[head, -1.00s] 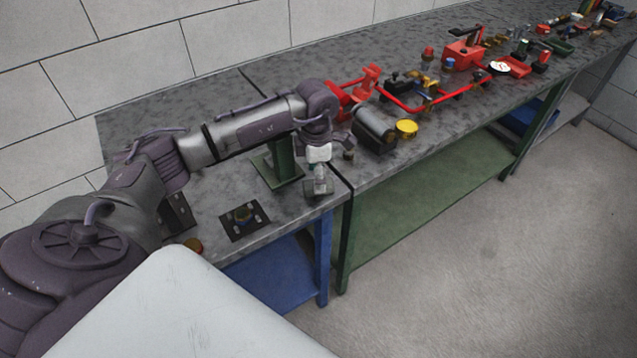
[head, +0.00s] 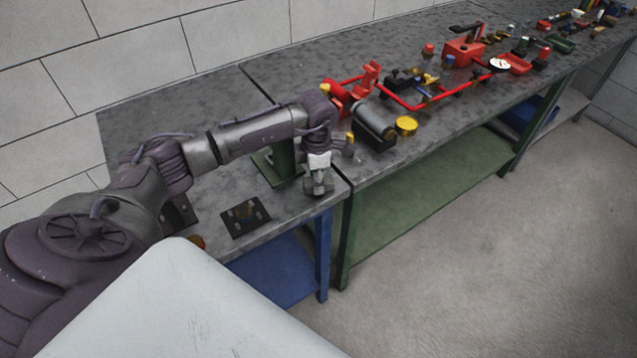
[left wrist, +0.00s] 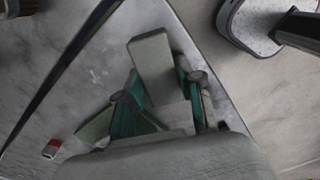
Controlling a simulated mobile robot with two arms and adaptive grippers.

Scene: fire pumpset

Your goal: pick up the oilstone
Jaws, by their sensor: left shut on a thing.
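The oilstone (left wrist: 152,58) is a plain grey block in the left wrist view. It sits between the fingertips of my left gripper (left wrist: 165,92), which is shut on it, and its far end sticks out past the fingers. In the head view my left gripper (head: 318,174) points down at the near right corner of the left bench, with the small grey oilstone (head: 318,188) at its tip. I cannot tell whether the oilstone touches the bench. My right gripper is not in view.
The left bench (head: 145,115) has bare room at the back. A black plate (head: 245,217) lies left of my gripper and a green stand (head: 281,160) is behind it. A grey cylinder (head: 374,122), a yellow disc (head: 406,125) and red pump parts (head: 363,82) crowd the bench to the right.

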